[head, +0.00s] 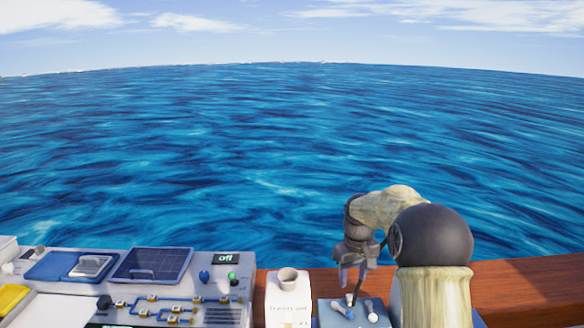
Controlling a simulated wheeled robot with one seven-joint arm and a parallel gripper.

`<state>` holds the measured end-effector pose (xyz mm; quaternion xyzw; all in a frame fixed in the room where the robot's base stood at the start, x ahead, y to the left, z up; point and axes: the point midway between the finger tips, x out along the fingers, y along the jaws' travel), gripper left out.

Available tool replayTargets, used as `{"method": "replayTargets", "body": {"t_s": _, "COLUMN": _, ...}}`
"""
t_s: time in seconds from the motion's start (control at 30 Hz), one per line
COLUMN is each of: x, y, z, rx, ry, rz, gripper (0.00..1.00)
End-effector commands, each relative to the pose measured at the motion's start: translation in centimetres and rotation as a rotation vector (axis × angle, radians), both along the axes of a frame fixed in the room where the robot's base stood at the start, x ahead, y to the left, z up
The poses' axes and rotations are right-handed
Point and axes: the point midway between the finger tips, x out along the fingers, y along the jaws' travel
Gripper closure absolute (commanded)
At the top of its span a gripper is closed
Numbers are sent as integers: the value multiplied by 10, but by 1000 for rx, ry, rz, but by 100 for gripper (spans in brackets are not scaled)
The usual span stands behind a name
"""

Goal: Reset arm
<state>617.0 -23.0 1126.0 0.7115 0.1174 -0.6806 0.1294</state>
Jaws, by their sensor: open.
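My arm rises at the right of the head view and bends over to the left. My gripper (350,276) hangs from its end, pointing down, with its jaws open. It is above or just behind a blue-grey box (328,312) that has a lever and small white-topped pieces on it. I see nothing held between the fingers, though they are small in this view.
Left is a grey control panel (120,265) with a dark gridded panel (152,264), a display reading "off" (226,258) and several knobs. A white box (288,305) with a cup-like top stands left of my gripper. A wooden rail (530,285) runs behind, with open sea beyond.

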Motion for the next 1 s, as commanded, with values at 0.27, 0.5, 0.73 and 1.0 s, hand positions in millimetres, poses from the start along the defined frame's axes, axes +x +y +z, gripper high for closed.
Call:
{"method": "replayTargets", "body": {"t_s": 0.27, "x": -78, "y": 15, "z": 6, "rx": 3, "ry": -61, "rz": -94, "gripper": 55}}
{"method": "replayTargets", "body": {"t_s": 0.5, "x": -154, "y": 20, "z": 1, "rx": 20, "ry": -115, "rz": -194, "gripper": 55}}
{"method": "replayTargets", "body": {"t_s": 0.73, "x": -233, "y": 22, "z": -9, "rx": 44, "ry": -164, "rz": -297, "gripper": 55}}
{"method": "replayTargets", "body": {"t_s": 1.0, "x": -270, "y": 23, "z": -17, "rx": 58, "ry": -187, "rz": -349, "gripper": 55}}
